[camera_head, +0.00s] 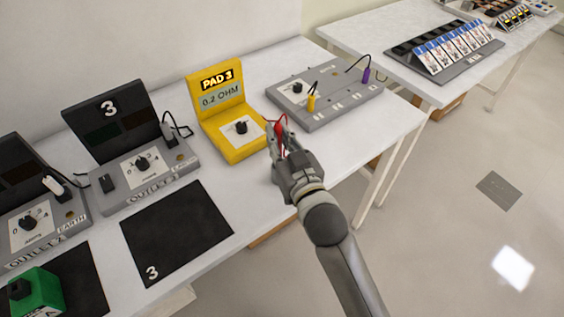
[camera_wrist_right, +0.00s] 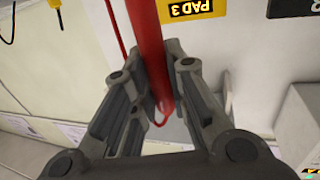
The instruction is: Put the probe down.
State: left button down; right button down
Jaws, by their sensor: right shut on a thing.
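The red probe (camera_wrist_right: 148,40) is a long red rod between the fingers of my right gripper (camera_wrist_right: 158,78). In the head view the right gripper (camera_head: 277,134) is shut on it, just right of the yellow PAD 3 meter (camera_head: 237,140), which reads 0.2 OHM. A red lead (camera_head: 284,121) shows at the gripper, and the fingers hide most of the probe there. I cannot tell whether the probe touches anything. My left gripper is in neither view.
A grey panel (camera_head: 338,106) with a yellow and a purple plug lies behind the gripper. A grey outlet box (camera_head: 133,180) and a black mat marked 3 (camera_head: 178,232) are to the left. A green box (camera_head: 36,292) sits at lower left. Bare white tabletop (camera_head: 372,128) lies right of the gripper.

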notch_tip(320, 180, down, 6)
jog(key=shift+r, duration=0.1)
dwell(0.4)
jog(key=shift+f, duration=0.2)
jog(key=c, duration=1.4)
grip_release()
jog(key=shift+c, duration=0.2)
